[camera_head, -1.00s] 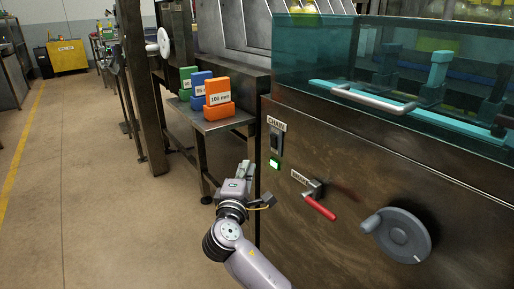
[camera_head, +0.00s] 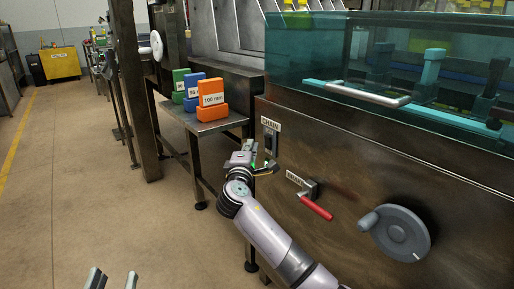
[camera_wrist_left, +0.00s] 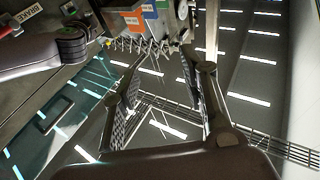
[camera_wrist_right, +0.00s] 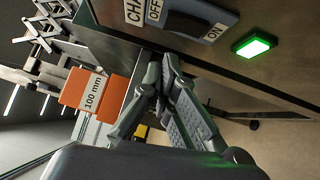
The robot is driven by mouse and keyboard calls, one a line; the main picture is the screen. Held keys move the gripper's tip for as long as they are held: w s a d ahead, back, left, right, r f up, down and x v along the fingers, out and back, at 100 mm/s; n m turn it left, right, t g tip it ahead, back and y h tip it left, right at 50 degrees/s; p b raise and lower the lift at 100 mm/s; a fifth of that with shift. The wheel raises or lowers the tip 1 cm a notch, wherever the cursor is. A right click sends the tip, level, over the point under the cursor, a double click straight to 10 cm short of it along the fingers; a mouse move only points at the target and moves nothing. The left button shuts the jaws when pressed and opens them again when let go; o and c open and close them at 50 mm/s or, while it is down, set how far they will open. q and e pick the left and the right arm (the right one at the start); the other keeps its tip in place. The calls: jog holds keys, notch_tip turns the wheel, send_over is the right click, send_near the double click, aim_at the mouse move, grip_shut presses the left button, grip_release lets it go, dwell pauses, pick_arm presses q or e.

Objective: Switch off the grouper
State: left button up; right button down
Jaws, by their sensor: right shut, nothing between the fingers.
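The switch under the CHAIN label (camera_head: 270,124) is on the steel machine's front (camera_head: 345,150). In the right wrist view the dark switch (camera_wrist_right: 195,18) has OFF and ON labels, and a lit green lamp (camera_wrist_right: 254,46) is beside it. My right gripper (camera_head: 257,160) is shut and empty, close in front of the switch and partly over the lamp. Its fingers (camera_wrist_right: 166,75) appear below the switch in the right wrist view; contact cannot be told. My left gripper (camera_head: 114,279) is open and empty, low at the left. Its fingers are apart in the left wrist view (camera_wrist_left: 170,90).
A red-handled brake lever (camera_head: 316,207) and a grey handwheel (camera_head: 400,233) stick out to the right. A small steel table (camera_head: 212,126) with an orange 100 mm block (camera_head: 212,98) stands left of the machine. The floor (camera_head: 90,190) at left is clear.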

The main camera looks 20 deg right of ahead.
aim_at(267, 142)
pick_arm(q)
jog(key=shift+s+d+r+t+h, duration=0.1)
jog(key=shift+s+r+t+h, duration=0.1)
jog(key=shift+r+t, duration=0.3)
jog(key=shift+s+d+r+t+h, duration=0.1)
jog(key=shift+s+r+t+h, duration=0.1)
jog(key=shift+r, duration=0.45)
pick_arm(e)
jog(key=shift+w+d+r, duration=0.1)
jog(key=shift+w+d, duration=0.1)
jog(key=shift+d, duration=0.45)
jog(key=shift+w+d+r, duration=0.1)
jog(key=shift+w+d, duration=0.1)
jog(key=shift+d, duration=0.45)
pick_arm(q)
notch_tip(267, 142, down, 9)
jog(key=a+g+y+p, duration=0.1)
jog(key=g+y, duration=0.1)
jog(key=g, duration=0.3)
jog(key=shift+w+p, duration=0.4)
jog(key=shift+w, duration=0.05)
pick_arm(e)
jog(key=shift+w+d+r+m+g, duration=0.1)
jog(key=shift+d+m+g, duration=0.2)
pick_arm(q)
jog(key=shift+a, duration=0.1)
